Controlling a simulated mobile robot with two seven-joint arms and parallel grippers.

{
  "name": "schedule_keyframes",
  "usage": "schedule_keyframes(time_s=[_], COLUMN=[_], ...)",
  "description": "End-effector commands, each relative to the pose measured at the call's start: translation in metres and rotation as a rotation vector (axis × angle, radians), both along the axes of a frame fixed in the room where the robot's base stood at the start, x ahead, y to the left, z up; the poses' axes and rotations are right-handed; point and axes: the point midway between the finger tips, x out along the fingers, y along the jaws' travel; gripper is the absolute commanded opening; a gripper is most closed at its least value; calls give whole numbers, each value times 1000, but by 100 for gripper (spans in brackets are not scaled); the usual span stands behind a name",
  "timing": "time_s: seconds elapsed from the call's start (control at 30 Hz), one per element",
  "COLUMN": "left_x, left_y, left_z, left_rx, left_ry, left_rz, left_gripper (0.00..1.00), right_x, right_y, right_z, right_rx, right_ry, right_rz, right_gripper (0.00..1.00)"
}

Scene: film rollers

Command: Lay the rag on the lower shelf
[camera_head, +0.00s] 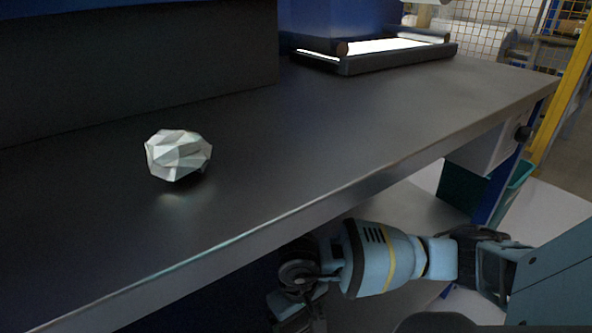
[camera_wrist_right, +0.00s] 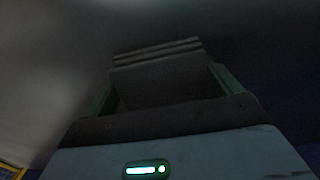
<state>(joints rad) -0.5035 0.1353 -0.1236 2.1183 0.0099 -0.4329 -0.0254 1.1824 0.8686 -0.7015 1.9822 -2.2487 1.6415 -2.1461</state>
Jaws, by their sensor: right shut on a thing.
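My right gripper (camera_wrist_right: 162,80) is shut on a dark grey layered thing (camera_wrist_right: 158,72), which looks like the folded rag; the dim wrist view does not make its cloth clear. Greenish finger sides show to its left and right. In the head view my right arm reaches in from the right and under the worktop, and its gripper is not plainly seen there. The lower shelf (camera_head: 425,208) shows as a grey surface below the worktop's front edge, partly hidden by the worktop and my arm. My left gripper is in neither view.
The dark metal worktop (camera_head: 300,140) overhangs the shelf. A pale crumpled lump (camera_head: 178,155) lies on it at the left. A black-framed roller unit (camera_head: 375,60) stands at the back.

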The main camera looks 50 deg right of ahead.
Motion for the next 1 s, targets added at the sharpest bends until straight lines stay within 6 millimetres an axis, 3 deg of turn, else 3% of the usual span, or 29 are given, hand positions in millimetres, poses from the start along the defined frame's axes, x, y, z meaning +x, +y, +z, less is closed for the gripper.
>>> schedule_keyframes(time_s=[0.33, 0.37, 0.43, 0.77, 1.0], left_x=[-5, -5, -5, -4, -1], left_y=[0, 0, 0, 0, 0], left_z=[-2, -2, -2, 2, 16], left_rx=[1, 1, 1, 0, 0], left_ry=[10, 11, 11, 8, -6], left_rz=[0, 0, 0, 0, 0], left_gripper=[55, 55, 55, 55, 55], right_x=[1, 0, 0, 0, 2], right_y=[0, 0, 0, 0, -1], right_z=[-3, -3, -2, 3, 44], right_rx=[-1, -1, -1, 0, -1], right_ry=[-3, -3, -3, -3, -9], right_rz=[0, 0, 0, -1, 0], right_gripper=[69, 92, 100, 100, 100])
